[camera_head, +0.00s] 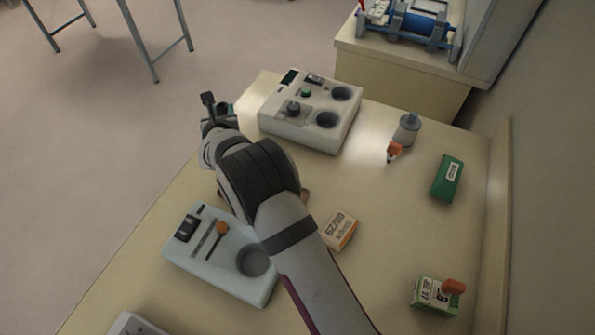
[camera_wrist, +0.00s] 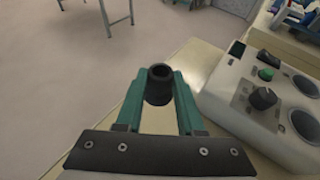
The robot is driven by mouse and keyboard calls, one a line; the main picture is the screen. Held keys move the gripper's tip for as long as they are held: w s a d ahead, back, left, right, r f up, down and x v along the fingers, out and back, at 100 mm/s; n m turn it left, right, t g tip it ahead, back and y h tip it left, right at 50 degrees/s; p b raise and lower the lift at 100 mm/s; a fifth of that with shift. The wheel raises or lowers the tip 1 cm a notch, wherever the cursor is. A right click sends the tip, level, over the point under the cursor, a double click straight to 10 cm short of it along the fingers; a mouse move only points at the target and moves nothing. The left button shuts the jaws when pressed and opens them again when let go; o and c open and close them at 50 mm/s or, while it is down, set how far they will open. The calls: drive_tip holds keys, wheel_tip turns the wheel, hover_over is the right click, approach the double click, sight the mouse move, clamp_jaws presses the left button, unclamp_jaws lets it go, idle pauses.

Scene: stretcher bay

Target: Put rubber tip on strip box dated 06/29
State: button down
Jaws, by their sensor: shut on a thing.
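My gripper (camera_wrist: 160,95) is shut on a dark rubber tip (camera_wrist: 159,84), a short hollow piece between its teal fingers. In the head view my gripper (camera_head: 218,112) is at the far left edge of the table, left of the white device, with the dark tip (camera_head: 208,99) at its end. The strip box (camera_head: 340,231), cream and orange, lies on the table to the right of my forearm. Its printed date appears upside down and reads as 06/29. Its top looks bare. The rubber tip is well apart from it.
A white device (camera_head: 333,135) with two wells stands beside my gripper. A pale blue device (camera_head: 215,276) is at left front. A green box (camera_head: 447,178), a grey bottle (camera_head: 407,128) and a green-white box (camera_head: 428,296) bearing an orange piece (camera_head: 454,286) stand at right.

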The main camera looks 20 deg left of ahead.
drive_tip(key=s+d+r+m+g+h, duration=0.15)
drive_tip(key=s+d+m+h, duration=0.4)
drive_tip(key=d, duration=1.05)
drive_tip(key=s+d+r+m+h, duration=0.2)
drive_tip(key=s+d+m+h, duration=0.3)
drive_tip(key=d, duration=1)
drive_tip(key=s+d+r+m+h, duration=0.2)
drive_tip(key=s+d+m+h, duration=0.35)
drive_tip(key=d, duration=1.05)
drive_tip(key=h, duration=0.1)
hover_over(334, 229)
drive_tip(key=f, duration=0.6)
drive_tip(key=shift+d+f, duration=0.25)
drive_tip(key=shift+a+f, duration=0.15)
drive_tip(key=shift+f, duration=0.95)
drive_tip(key=shift+a+f, duration=0.1)
drive_tip(key=shift+f, duration=0.95)
drive_tip(key=shift+f, duration=0.1)
drive_tip(key=c, duration=0.5)
unclamp_jaws()
